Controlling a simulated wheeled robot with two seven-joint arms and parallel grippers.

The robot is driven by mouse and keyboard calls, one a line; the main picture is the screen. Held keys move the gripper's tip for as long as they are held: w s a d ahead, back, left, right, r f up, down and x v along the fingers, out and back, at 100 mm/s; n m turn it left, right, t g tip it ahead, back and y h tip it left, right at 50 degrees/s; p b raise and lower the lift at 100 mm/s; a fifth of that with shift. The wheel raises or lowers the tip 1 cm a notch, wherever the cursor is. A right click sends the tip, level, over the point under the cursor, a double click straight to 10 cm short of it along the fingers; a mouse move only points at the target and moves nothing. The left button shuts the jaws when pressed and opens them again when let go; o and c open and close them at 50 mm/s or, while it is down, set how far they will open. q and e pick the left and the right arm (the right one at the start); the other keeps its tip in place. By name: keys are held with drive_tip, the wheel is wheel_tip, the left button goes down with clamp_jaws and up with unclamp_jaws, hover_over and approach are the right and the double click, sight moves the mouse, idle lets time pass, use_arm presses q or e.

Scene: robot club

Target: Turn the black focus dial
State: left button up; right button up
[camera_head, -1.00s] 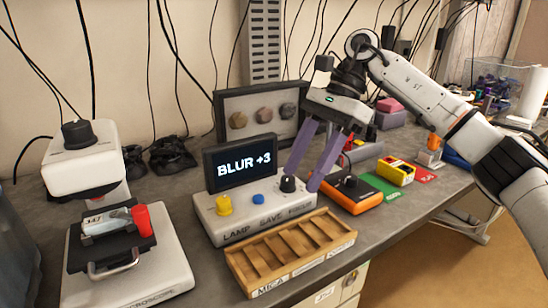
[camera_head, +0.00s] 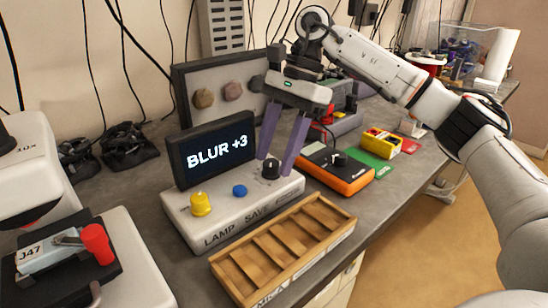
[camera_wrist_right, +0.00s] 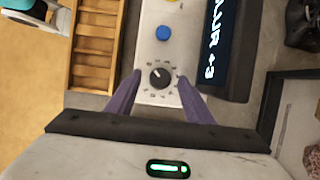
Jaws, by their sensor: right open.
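The black focus dial (camera_head: 271,168) sits at the right end of the white control box (camera_head: 222,213). It also shows in the right wrist view (camera_wrist_right: 160,77), with its pointer line and a ring of marks around it. My right gripper (camera_head: 275,165) is open, with one purple finger on each side of the dial. In the right wrist view the fingertips (camera_wrist_right: 159,80) flank the dial with gaps on both sides, so they do not touch it. The screen (camera_head: 216,149) on the box reads "BLUR +3". My left gripper is not in view.
A yellow knob (camera_head: 200,204) and a blue button (camera_head: 240,190) share the box. A wooden slotted tray (camera_head: 283,247) lies in front. An orange meter (camera_head: 340,170) stands to the right. A microscope (camera_head: 100,265) with a red knob stands at the left.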

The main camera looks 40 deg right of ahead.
drive_tip(key=shift+a+f, duration=0.2)
drive_tip(key=shift+f, duration=0.2)
drive_tip(key=c, duration=1)
drive_tip(key=shift+m, duration=0.3)
drive_tip(key=m+t, duration=0.1)
drive_tip(key=m, duration=0.1)
drive_tip(key=m+t, duration=0.1)
drive_tip(key=m, duration=0.1)
drive_tip(key=shift+s+m, duration=0.2)
drive_tip(key=shift+m, duration=0.1)
drive_tip(key=m+t, duration=0.1)
drive_tip(key=m, duration=0.2)
drive_tip(key=shift+s+a+m+h+b, duration=0.1)
drive_tip(key=shift+m+h+b, duration=0.2)
drive_tip(key=shift+h, duration=0.1)
drive_tip(key=m, duration=0.2)
drive_tip(key=m+t+h, duration=0.1)
drive_tip(key=m, duration=0.1)
drive_tip(key=shift+a+h, duration=0.1)
drive_tip(key=shift+h, duration=0.2)
drive_tip(key=shift+s+a+m+t+h, duration=0.15)
drive_tip(key=shift+m+h, duration=0.25)
drive_tip(key=shift+m, duration=0.8)
drive_tip(key=shift+w+m+t+h, duration=0.1)
drive_tip(key=shift+m+t+h, duration=0.25)
drive_tip(key=shift+m, duration=0.85)
